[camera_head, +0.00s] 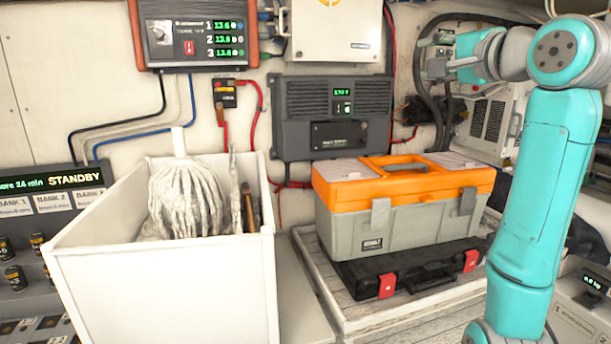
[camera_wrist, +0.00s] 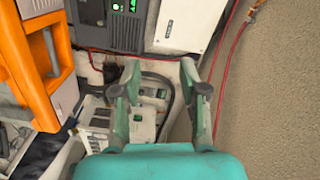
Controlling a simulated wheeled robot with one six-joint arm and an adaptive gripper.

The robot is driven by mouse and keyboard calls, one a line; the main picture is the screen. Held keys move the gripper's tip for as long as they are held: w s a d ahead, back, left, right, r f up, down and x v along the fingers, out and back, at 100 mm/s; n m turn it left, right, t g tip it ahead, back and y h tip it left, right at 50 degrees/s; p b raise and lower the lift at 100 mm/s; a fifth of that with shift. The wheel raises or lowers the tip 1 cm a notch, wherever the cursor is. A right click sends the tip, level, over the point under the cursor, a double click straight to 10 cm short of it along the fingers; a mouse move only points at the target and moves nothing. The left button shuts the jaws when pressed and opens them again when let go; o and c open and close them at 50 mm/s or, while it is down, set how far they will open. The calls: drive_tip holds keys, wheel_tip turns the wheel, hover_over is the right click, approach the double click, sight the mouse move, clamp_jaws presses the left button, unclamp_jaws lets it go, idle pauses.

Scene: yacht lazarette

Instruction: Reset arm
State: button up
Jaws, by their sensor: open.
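My teal arm (camera_head: 545,170) rises at the right of the head view and bends left at the top. My gripper (camera_head: 432,62) is at its far end, raised near the back wall, above and behind the toolbox. In the wrist view my gripper (camera_wrist: 165,82) has its two fingers apart with nothing held between them. Cables and a pale unit show beyond the fingers, apart from them as far as I can tell.
A grey and orange toolbox (camera_head: 375,222) stands on a black case (camera_head: 408,270) on a slatted surface. A white bin (camera_head: 165,290) holds a mop (camera_head: 188,200). A charger (camera_head: 333,115) and a control panel (camera_head: 198,32) are on the wall. Cables (camera_head: 440,110) hang near my gripper.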

wheel_tip(320, 180, down, 31)
drive_tip(key=w+h, duration=0.2)
drive_tip(key=w, duration=0.1)
drive_tip(key=s+f+n+h, duration=0.1)
drive_tip(key=s+f, duration=0.3)
drive_tip(key=f, duration=0.4)
drive_tip(key=s+a+f+h, duration=0.1)
drive_tip(key=s+f, duration=0.3)
drive_tip(key=f, duration=0.4)
drive_tip(key=s+f+n, duration=0.1)
drive_tip(key=s+f, duration=0.4)
drive_tip(key=f, duration=0.3)
drive_tip(key=s+a+f+n+g+h, duration=0.1)
drive_tip(key=s+f, duration=0.3)
drive_tip(key=s, duration=0.4)
drive_tip(key=s+f+n, duration=0.2)
drive_tip(key=s+f, duration=0.3)
drive_tip(key=s, duration=0.2)
drive_tip(key=s+a+f+n+g+h, duration=0.1)
drive_tip(key=s+f, duration=0.3)
drive_tip(key=s, duration=0.4)
drive_tip(key=s+r+n, duration=0.2)
drive_tip(key=s, duration=0.9)
drive_tip(key=s+r+n, duration=0.1)
drive_tip(key=s+n, duration=0.2)
drive_tip(key=s, duration=0.9)
drive_tip(key=shift+s+a+r+n, duration=0.25)
drive_tip(key=shift+a+r+n, duration=0.05)
drive_tip(key=shift+a+r, duration=0.1)
